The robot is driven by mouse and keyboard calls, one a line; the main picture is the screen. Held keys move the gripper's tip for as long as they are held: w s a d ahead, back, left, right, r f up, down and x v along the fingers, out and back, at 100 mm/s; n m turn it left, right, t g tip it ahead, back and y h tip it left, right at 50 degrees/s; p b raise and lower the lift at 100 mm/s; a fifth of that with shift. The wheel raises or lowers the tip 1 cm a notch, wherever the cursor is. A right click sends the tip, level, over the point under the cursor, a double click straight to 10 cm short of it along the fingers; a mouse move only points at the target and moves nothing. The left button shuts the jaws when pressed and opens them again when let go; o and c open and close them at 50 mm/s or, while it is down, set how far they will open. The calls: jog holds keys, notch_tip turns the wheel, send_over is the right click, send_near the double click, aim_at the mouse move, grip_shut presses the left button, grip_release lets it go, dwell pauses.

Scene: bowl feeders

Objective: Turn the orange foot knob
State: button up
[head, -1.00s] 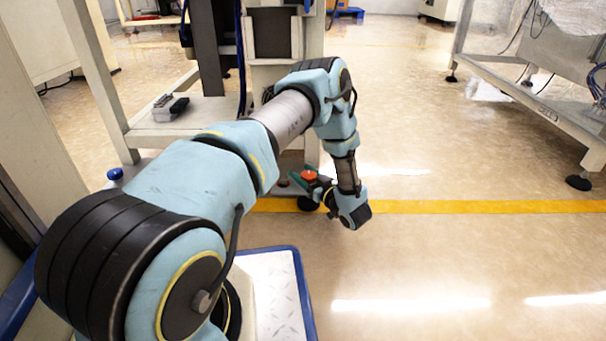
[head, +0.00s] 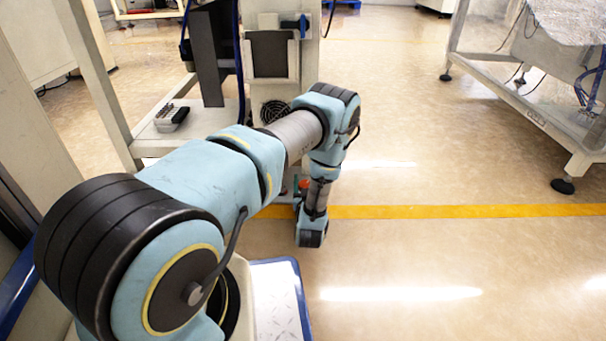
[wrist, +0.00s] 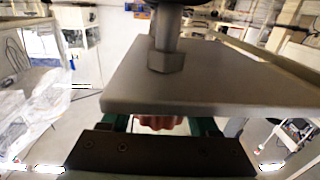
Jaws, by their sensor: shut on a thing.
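The orange foot knob (head: 303,184) shows as a small patch low on the machine frame, mostly hidden behind my arm in the head view. In the wrist view the knob (wrist: 160,123) looks dull red-brown with a ribbed side. It sits below a flat metal plate (wrist: 205,88) with a bolt and nut (wrist: 165,55). My gripper (wrist: 160,128) has a green finger on each side of the knob and is shut on it. The plate hides the upper parts of the fingers and knob. In the head view my wrist mostly hides the fingers.
A grey block with several dark pieces (head: 171,117) lies on the frame's low shelf (head: 150,134). A metal-framed table (head: 530,110) stands at the right. The floor between, crossed by a yellow line (head: 450,211), is clear.

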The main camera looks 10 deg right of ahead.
aim_at(300, 189)
jog(key=m+g+h+p, duration=0.1)
jog(key=m+h, duration=0.1)
jog(key=h, duration=0.1)
jog(key=d+m+g+h+p, duration=0.1)
jog(key=m+h+p, duration=0.1)
jog(key=h, duration=0.1)
jog(key=shift+s+r+m+h, duration=0.15)
jog(key=shift+s+m+h, duration=0.05)
jog(key=shift+m+h, duration=0.1)
jog(key=shift+s+d+m+g+h+p, duration=0.15)
jog(key=shift+m+g+h+p, duration=0.2)
jog(key=shift+m+g+h, duration=0.35)
jog(key=shift+s+d+m+g+h+p, duration=0.15)
jog(key=shift+m+g+h+p, duration=0.15)
jog(key=shift+m+g+h, duration=0.4)
jog(key=shift+d+m+g+h+p, duration=0.15)
jog(key=shift+m+g+h+p, duration=0.3)
jog(key=shift+g+h, duration=0.35)
jog(key=shift+m+h, duration=0.25)
jog(key=shift+h, duration=0.05)
jog(key=o, duration=1.1)
jog(key=p+v, duration=0.4)
jog(key=v, duration=0.5)
jog(key=shift+r, duration=0.2)
jog(key=shift+f+p+v, duration=0.2)
jog(key=shift+p+v, duration=0.5)
jog(key=shift+v, duration=0.2)
